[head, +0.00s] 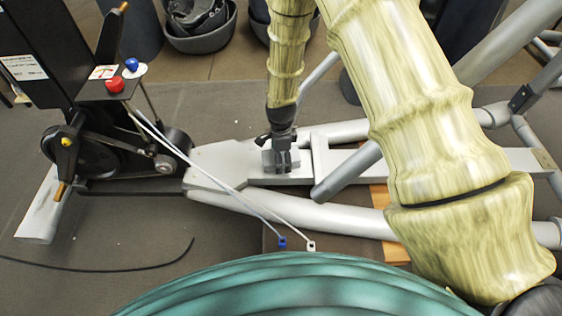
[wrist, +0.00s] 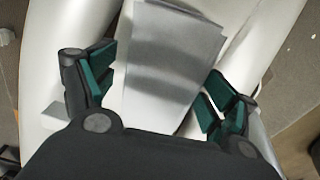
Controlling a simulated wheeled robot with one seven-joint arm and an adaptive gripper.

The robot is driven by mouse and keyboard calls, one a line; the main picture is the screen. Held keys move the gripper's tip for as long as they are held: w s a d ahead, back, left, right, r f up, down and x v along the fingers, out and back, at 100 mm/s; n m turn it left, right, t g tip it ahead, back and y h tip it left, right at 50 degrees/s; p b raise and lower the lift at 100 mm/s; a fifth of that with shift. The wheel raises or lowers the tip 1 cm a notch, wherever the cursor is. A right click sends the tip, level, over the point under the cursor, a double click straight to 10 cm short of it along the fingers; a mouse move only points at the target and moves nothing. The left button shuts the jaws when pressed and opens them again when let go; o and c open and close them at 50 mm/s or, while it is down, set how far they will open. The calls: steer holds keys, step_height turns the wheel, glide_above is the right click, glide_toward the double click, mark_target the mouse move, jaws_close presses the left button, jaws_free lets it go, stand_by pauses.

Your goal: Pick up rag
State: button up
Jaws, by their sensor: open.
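In the wrist view, a flat grey, roughly rectangular piece (wrist: 172,62) with layered-looking edges lies on the pale frame between my fingers. It may be the folded rag, but I cannot tell for certain. My gripper (wrist: 160,92) is open, with one teal-padded finger on each side of the grey piece, apart from it. In the head view, my gripper (head: 281,158) points down over the silver machine frame (head: 225,163). No rag can be clearly made out there; the gripper and arm cover part of that spot.
The elliptical's black upright and flywheel housing (head: 110,150) stand at left. Two thin cables (head: 205,172) cross the frame left of my gripper. A slanted grey tube (head: 347,172) is close on the right. Dark bowls (head: 200,30) sit at the back.

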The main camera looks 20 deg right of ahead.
steer(key=shift+r, duration=0.1)
steer(key=shift+c, duration=0.2)
steer(key=c, duration=1.1)
steer(key=shift+o, duration=0.2)
step_height(320, 180, up, 10)
steer(key=p, duration=0.3)
steer(key=shift+p, duration=0.35)
steer(key=o, duration=0.4)
steer(key=c, duration=0.3)
steer(key=shift+r, duration=0.1)
